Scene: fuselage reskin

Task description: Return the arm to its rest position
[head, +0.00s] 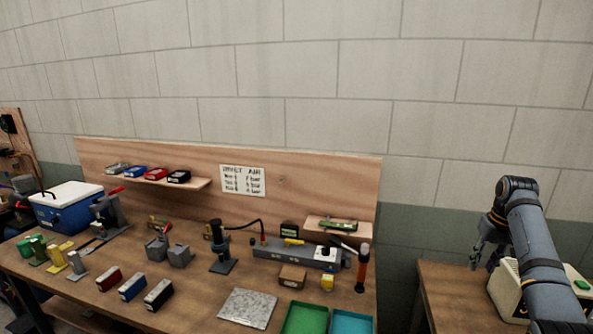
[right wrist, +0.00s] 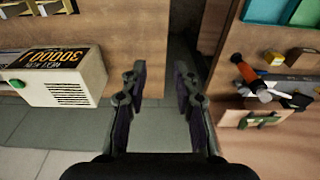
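My right arm comes in from the lower right of the head view, bent over the right-hand table. My right gripper (head: 484,262) hangs fingers down near the wall, beside and behind a cream box. In the right wrist view the same gripper (right wrist: 160,82) has its two fingers apart, with nothing between them. Below it is the gap between the two tables, so it touches nothing that I can see. My left arm and gripper are in neither view.
The cream box (head: 507,292) with a green button stands on the right table (head: 447,290). On the long workbench (head: 190,312) stand an orange-handled hammer (head: 362,268), a green tray (head: 305,318), a teal tray (head: 352,322) and a blue cooler (head: 66,208). A dark gap separates the tables.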

